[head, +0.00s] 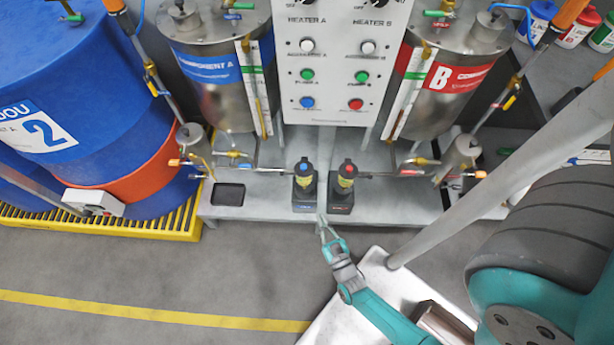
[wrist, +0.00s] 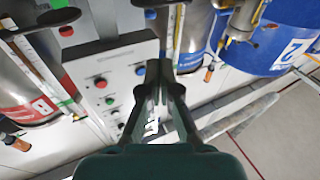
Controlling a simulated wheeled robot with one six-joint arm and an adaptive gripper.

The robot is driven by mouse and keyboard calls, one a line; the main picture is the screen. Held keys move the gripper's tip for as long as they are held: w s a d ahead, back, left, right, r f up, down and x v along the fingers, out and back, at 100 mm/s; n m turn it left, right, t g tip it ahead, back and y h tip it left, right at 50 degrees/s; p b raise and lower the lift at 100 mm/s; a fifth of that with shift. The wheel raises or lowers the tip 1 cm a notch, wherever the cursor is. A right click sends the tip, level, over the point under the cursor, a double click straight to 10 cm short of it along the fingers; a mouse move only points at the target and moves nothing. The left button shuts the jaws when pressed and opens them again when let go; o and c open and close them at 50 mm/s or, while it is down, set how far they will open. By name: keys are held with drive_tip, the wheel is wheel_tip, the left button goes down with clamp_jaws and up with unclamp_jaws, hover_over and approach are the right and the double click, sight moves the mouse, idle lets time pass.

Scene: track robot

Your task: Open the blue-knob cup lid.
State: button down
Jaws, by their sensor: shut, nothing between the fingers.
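Two small dark upright units with yellow bands stand side by side on the grey platform in the head view. The left one has a blue knob on top (head: 305,164) and the right one a red knob (head: 347,169). Two small metal cups, at left (head: 192,138) and right (head: 461,153), hang by the pipework; their lid knobs are too small to make out. My gripper (head: 321,224) is in front of the platform's edge, just below the two dark units in the picture and apart from them. It is shut and empty. In the wrist view its fingers (wrist: 159,82) point up the picture.
Steel tanks A (head: 215,95) and B (head: 440,95) flank the white control panel (head: 333,70). A blue drum (head: 80,110) stands at left on a yellow grating (head: 60,222). A black tray (head: 228,194) lies on the platform. The floor at front left is clear.

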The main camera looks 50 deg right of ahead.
sight(304, 170)
drive_tip(key=shift+m+h, duration=0.3)
drive_tip(key=shift+h, duration=0.4)
drive_tip(key=x, duration=0.5)
drive_tip(key=f+x, duration=0.1)
drive_tip(key=x, duration=0.4)
drive_tip(key=f+x, duration=0.1)
drive_tip(key=x, duration=0.5)
drive_tip(key=shift+d+f, duration=0.1)
drive_tip(key=shift+d, duration=0.3)
